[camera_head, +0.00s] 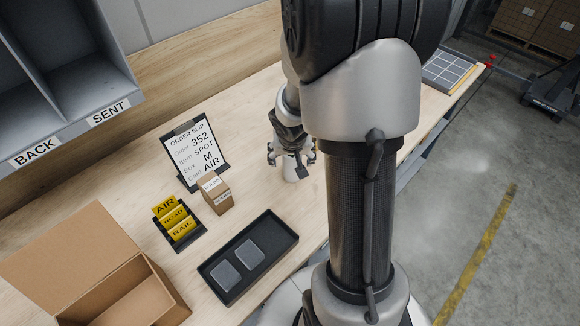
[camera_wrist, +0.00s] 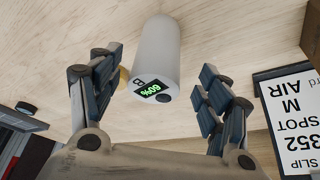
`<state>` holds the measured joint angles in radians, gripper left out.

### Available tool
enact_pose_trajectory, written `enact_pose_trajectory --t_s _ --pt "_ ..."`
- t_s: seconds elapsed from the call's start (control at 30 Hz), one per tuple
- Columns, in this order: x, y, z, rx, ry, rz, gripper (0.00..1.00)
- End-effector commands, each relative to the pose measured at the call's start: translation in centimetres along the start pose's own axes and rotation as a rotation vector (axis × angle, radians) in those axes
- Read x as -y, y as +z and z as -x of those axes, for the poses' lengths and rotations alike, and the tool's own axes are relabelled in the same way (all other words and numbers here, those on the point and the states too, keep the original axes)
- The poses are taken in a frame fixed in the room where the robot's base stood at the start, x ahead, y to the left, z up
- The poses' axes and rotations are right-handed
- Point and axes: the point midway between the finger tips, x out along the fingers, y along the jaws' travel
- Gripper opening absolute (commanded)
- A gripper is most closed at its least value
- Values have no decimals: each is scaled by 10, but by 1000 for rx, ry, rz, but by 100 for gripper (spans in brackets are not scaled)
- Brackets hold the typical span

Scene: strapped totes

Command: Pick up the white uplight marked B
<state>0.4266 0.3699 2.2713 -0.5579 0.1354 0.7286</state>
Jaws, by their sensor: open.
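A white cylinder (camera_wrist: 157,45), which looks like an uplight, is in the wrist view on the pale wood table. Its near end has a small dark display reading 60% in green and a dark round spot. A small mark sits beside the display, but I cannot read it for certain as a B. My gripper (camera_wrist: 158,75) is open, with one finger on each side of the cylinder's near end and gaps visible. In the head view my gripper (camera_head: 291,162) is low over the table, and part of the white cylinder (camera_head: 293,174) shows below it.
An order slip stand (camera_head: 195,150), a small carton (camera_head: 216,196) and a yellow card holder (camera_head: 178,225) stand left of my gripper. A black tray (camera_head: 217,267) and an open cardboard box (camera_head: 135,290) are nearer. A small yellow piece (camera_wrist: 123,76) shows beside the cylinder.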

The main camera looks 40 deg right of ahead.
Motion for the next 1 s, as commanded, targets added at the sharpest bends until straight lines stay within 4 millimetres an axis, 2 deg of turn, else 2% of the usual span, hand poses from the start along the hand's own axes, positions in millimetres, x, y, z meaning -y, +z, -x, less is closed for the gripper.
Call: enact_pose_trajectory --t_s 0.03,0.1,0.37,0.7,0.93,1.0 --pt "0 2 -14 1 0 1 71" --pt "0 1 -22 0 0 0 71" --pt "-1 -1 -34 -1 0 0 71" --pt "-4 -3 -81 0 0 0 71" --pt "-4 -5 -81 -2 -1 0 71" --pt "-4 -5 -81 -2 0 0 67"
